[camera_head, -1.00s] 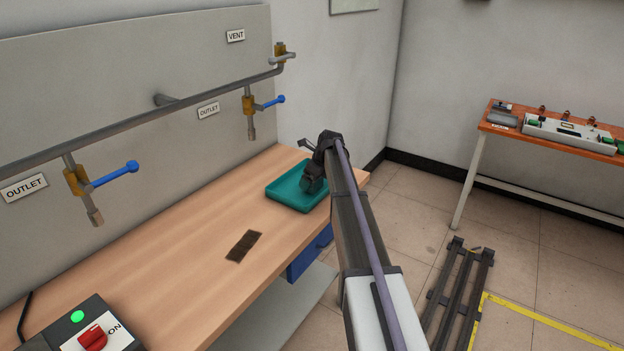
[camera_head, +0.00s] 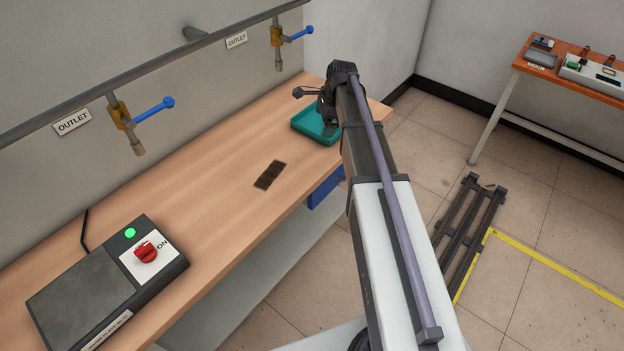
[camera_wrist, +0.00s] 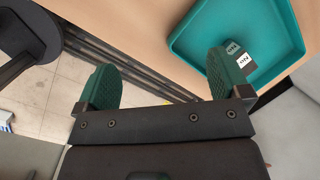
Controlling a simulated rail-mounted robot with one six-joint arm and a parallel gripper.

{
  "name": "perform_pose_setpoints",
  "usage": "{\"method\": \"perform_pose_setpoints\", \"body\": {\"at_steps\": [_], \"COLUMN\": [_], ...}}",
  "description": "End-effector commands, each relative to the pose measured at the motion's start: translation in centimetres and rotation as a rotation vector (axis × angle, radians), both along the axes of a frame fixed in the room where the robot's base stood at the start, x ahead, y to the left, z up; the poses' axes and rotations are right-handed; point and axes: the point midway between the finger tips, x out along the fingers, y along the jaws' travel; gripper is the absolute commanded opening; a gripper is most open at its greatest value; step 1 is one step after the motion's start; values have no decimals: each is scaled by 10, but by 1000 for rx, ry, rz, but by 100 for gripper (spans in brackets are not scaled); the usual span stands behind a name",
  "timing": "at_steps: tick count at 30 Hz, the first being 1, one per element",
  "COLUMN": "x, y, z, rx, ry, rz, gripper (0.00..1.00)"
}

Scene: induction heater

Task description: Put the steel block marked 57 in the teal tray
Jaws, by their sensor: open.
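The teal tray (camera_head: 311,125) sits at the far end of the wooden bench, partly hidden by my arm. In the wrist view the tray (camera_wrist: 262,92) fills the upper right. A small steel block (camera_wrist: 235,52) with white labels is inside it, near the right finger; its marking is too small to read surely. The block cannot be made out in the head view. My gripper (camera_wrist: 163,82) is open, with its two green fingers wide apart and nothing between them. In the head view my gripper (camera_head: 322,106) is at the tray, its fingers mostly hidden.
The heater unit (camera_head: 107,284) with a red knob and lit green lamp stands at the near bench end. A dark patch (camera_head: 269,174) lies mid-bench. Pipe outlets with blue handles (camera_head: 154,109) hang over the back. A floor rack (camera_head: 470,232) and another table (camera_head: 574,79) are to the right.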

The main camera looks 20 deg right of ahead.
Motion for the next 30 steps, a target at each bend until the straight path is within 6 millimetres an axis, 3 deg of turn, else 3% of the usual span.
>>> {"method": "perform_pose_setpoints", "body": {"at_steps": [1, 3, 6, 9, 12, 14, 30], "x": [-57, -118, -193, -240, -258, -259, -256], "y": [42, 84, 123, 141, 147, 148, 147], "z": [-2, -3, -5, -5, -5, -5, -5], "rx": [-64, -156, -244, -285, -298, -299, -299], "ry": [-3, -6, -1, 5, 8, 8, 6], "rz": [256, 671, 1188, 1541, 1706, 1736, 1733], "gripper": [94, 94, 94, 94, 94, 94, 94]}}
